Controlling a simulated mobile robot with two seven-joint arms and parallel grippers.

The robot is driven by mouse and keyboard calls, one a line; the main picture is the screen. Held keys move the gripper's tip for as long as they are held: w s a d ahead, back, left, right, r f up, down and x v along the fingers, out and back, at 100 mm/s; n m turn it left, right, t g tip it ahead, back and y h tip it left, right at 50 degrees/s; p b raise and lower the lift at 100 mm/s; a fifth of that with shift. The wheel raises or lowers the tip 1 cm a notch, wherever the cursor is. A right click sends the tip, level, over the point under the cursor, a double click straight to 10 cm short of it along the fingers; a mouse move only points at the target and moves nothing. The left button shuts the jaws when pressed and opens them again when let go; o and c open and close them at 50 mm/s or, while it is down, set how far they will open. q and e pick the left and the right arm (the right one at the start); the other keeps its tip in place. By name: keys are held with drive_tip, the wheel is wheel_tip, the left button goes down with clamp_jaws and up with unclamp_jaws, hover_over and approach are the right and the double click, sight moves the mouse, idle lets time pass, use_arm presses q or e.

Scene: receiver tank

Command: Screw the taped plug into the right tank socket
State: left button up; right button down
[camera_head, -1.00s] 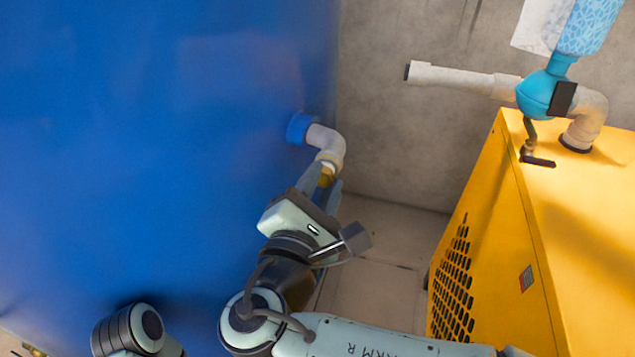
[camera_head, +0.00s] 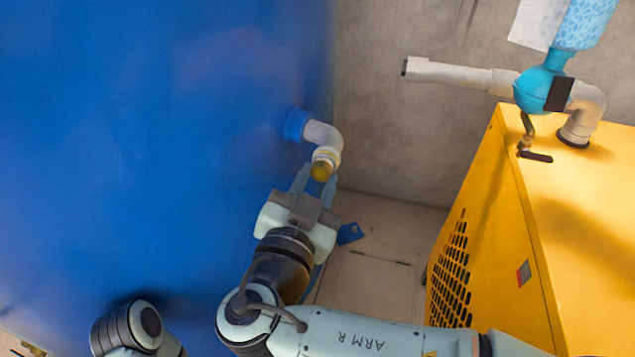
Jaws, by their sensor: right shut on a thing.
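The blue tank (camera_head: 150,130) fills the left of the head view. A white elbow pipe (camera_head: 326,136) comes out of its blue collar (camera_head: 296,124) and bends down to an open-end fitting. The brass-yellow plug (camera_head: 320,172) is at the mouth of this elbow, in line with it. My right gripper (camera_head: 316,184) is below the elbow, its fingers on either side of the plug and shut on it. I cannot tell how deep the plug sits, and its tape is not clear. My left arm shows at the bottom left; its gripper is out of view.
A yellow ventilated cabinet (camera_head: 570,240) stands at the right. A pale pipe (camera_head: 450,74) with a turquoise valve (camera_head: 540,88) runs above it. A small blue piece (camera_head: 350,233) shows beside my right wrist. Bare floor (camera_head: 375,285) lies between tank and cabinet.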

drive_tip(key=c, duration=0.7)
unclamp_jaws()
drive_tip(key=shift+c, duration=0.2)
